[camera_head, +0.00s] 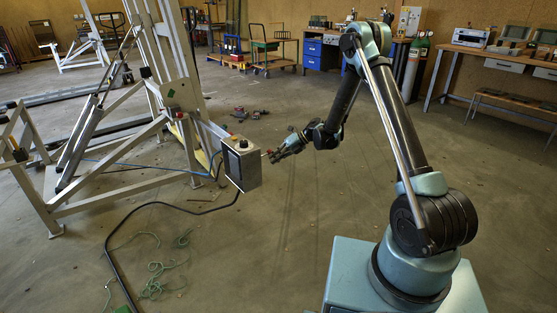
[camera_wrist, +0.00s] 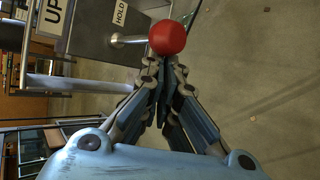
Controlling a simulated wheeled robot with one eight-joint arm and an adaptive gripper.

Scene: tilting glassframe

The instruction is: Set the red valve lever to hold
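The valve lever's red ball knob (camera_wrist: 167,37) sits at the end of a short metal rod (camera_wrist: 128,39) from the grey valve box (camera_head: 243,166). In the wrist view the rod is near the HOLD label (camera_wrist: 119,14); an UP label (camera_wrist: 55,15) is farther left. My gripper (camera_wrist: 164,65) has its fingers drawn together, with its tips right at the near side of the knob. The knob shows whole, not between the fingers. I cannot tell whether they touch. In the head view my gripper (camera_head: 274,156) is just right of the box, by the small red knob (camera_head: 265,153).
The box is mounted on a metal tilting frame (camera_head: 120,140) at the left. A black cable (camera_head: 150,206) and green cord (camera_head: 160,268) lie on the floor. Red tools (camera_head: 250,114) lie behind the box. The floor right of the box is clear.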

